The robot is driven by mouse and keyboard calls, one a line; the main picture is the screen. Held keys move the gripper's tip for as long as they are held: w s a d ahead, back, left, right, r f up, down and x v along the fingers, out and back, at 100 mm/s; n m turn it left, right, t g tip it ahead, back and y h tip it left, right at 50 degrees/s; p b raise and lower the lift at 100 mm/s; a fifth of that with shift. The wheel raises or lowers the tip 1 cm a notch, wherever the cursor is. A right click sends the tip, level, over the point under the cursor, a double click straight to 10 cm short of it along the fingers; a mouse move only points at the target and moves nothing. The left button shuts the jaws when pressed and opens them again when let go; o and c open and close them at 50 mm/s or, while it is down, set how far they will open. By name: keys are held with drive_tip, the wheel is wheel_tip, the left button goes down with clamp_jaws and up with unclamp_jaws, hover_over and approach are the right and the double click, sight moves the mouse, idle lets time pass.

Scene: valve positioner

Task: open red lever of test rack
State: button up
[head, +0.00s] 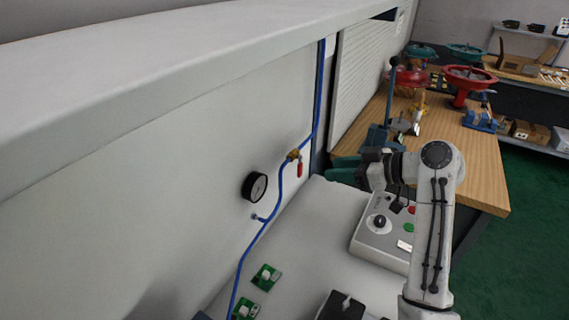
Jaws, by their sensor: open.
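The red lever (299,168) hangs down from a small brass valve (293,155) on the blue pipe (277,196) of the pale test rack (190,170). My gripper (344,168) is at the end of my arm, to the right of the lever and apart from it. Its dark green fingers point left, toward the rack panel. It is open and I see nothing between the fingers. The exact depth gap between fingers and lever is hard to tell.
A black gauge (255,186) sits on the panel left of the lever. Below are green boards (266,277) and a grey control box (383,232) with knobs. A wooden bench (465,150) with red handwheels (466,82) stands behind my arm. The rack's overhanging top edge spans above.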

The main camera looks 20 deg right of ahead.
sight(302, 169)
drive_tip(key=p+x, duration=0.2)
drive_tip(key=x, duration=0.9)
drive_tip(key=shift+r, duration=0.2)
clamp_jaws()
